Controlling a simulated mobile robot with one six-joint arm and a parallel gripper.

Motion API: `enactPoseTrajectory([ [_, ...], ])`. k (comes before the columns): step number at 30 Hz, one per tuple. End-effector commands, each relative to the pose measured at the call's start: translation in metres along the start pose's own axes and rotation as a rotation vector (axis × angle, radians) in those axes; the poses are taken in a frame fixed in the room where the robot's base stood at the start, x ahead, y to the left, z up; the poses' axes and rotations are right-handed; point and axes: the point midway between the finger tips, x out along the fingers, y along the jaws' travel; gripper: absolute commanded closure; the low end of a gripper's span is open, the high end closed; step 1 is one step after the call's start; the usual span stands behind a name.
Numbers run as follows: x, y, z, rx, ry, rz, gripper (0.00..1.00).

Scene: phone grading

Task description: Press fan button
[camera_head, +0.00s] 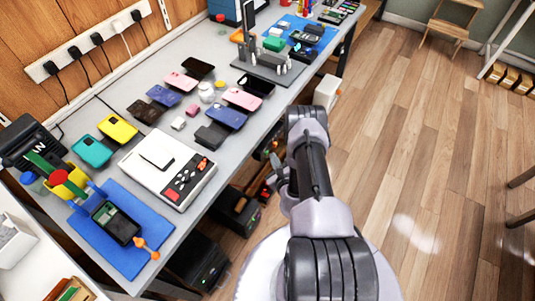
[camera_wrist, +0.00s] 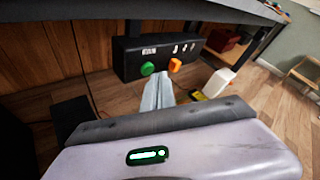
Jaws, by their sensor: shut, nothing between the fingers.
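In the wrist view a dark control box (camera_wrist: 158,58) is mounted under the table edge. Its front has a round green button (camera_wrist: 147,68) on the left and an orange button (camera_wrist: 174,65) on the right. Above them are a small white label and several white marks, too small to read. My gripper (camera_wrist: 159,83) is shut and empty. Its fingertips point at the box, just below and between the two buttons in the picture. I cannot tell whether they touch it. In the head view the box front is hidden, and my gripper (camera_head: 277,167) is small beside the table's front edge.
The grey table (camera_head: 85,180) holds several phones, a white device (camera_head: 150,177) and a blue mat (camera_head: 95,235). Dark boxes (camera_head: 235,210) stand below it. A white container (camera_wrist: 218,82) stands to the box's right. The wooden floor (camera_head: 400,140) to the right is open.

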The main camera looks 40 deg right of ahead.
Motion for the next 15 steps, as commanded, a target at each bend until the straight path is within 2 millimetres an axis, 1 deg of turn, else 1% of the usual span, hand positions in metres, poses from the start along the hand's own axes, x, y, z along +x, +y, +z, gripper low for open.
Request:
enactPoseTrajectory([
  [15, 0.0046, 0.0032, 0.0032, -0.001, 0.000, 0.000, 1.00],
])
